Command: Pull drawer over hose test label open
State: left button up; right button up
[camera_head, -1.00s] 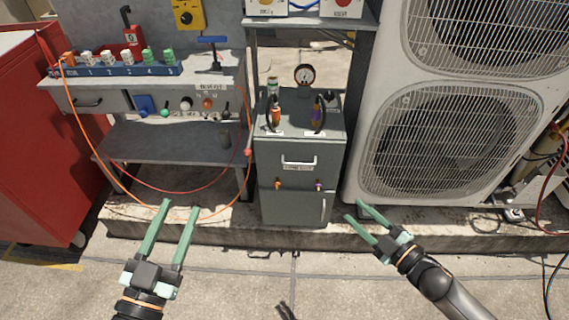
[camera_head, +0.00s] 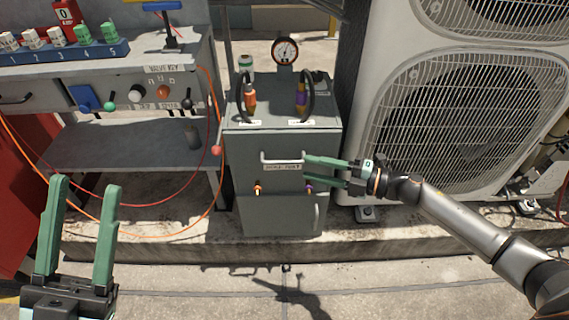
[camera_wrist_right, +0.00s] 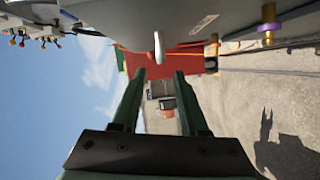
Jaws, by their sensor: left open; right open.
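A grey cabinet (camera_head: 270,211) stands on the concrete ledge. Its upper drawer front (camera_head: 245,160) looks closed and carries a pale bar handle (camera_head: 282,156). A small label (camera_head: 282,167), too small to read surely, sits at the handle. My right gripper (camera_head: 308,168) is open and empty, just right of the handle in front of the cabinet. In the right wrist view the handle (camera_wrist_right: 158,45) lies just ahead of the open fingers (camera_wrist_right: 159,75), apart from them. My left gripper (camera_head: 85,185) is open and empty at the lower left, away from the cabinet.
Orange and purple fittings (camera_head: 257,190) stick out below the drawer. A gauge (camera_head: 285,50) and hoses stand on the cabinet top. A workbench (camera_head: 100,160) with hanging red and orange hoses is left; a condenser unit (camera_head: 375,110) is right. The ground in front is clear.

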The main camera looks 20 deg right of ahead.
aim_at(290, 163)
jog(key=b+x, duration=0.1)
jog(key=x, duration=0.6)
jog(key=shift+w+a, duration=0.15)
jog(key=shift+w, duration=0.1)
jog(key=shift+c, duration=0.2)
grip_shut()
dwell(1.0)
